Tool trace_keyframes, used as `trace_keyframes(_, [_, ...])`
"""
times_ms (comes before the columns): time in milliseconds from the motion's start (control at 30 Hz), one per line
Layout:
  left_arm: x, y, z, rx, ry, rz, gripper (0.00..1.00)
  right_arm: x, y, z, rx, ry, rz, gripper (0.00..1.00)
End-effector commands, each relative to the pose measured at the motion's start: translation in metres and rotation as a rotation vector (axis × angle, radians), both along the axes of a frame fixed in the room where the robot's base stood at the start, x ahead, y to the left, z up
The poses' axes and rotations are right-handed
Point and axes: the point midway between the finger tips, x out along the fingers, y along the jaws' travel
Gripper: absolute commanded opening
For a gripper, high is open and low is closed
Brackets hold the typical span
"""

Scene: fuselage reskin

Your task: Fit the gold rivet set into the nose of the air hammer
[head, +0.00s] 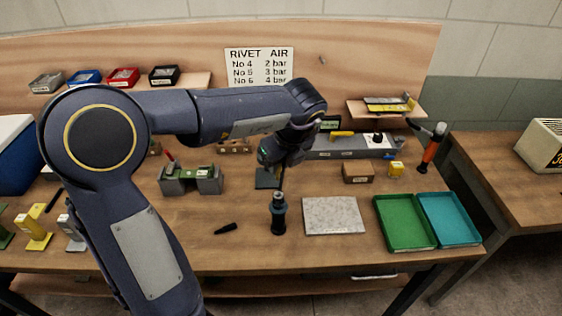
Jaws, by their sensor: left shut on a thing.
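My left gripper (284,160) is over the middle of the bench, pointing down. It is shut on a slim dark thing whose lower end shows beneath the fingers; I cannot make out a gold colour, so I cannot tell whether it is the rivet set. Directly below stands an upright dark cylinder (279,216) with a bluish collar, possibly the air hammer with its nose up. I cannot tell whether the slim thing touches its top. A tool with an orange grip (431,151) stands tilted at the bench's right. My right gripper is not in view.
A speckled pale slab (333,216) lies right of the cylinder, then a green tray (404,246) and a teal tray (449,244). A small black piece (226,228) lies to the left. A grey fixture (190,183) stands behind it. The bench front is mostly clear.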

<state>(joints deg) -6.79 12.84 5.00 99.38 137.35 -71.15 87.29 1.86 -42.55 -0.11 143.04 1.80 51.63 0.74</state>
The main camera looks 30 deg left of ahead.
Motion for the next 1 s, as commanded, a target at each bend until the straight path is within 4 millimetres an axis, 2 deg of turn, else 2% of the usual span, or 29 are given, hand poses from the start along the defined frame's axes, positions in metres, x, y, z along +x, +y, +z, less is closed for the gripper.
trace_keyframes(333, [0.000, 0.000, 0.001, 0.001, 0.000, 0.000, 0.00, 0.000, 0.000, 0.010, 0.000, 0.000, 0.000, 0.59])
trace_keyframes(700, [0.000, 0.000, -0.037, 0.001, 0.000, 0.000, 0.00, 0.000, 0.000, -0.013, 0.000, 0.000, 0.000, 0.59])
trace_keyframes(1000, [0.000, 0.000, -0.050, 0.001, -0.002, 0.001, 0.00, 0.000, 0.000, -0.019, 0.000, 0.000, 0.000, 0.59])
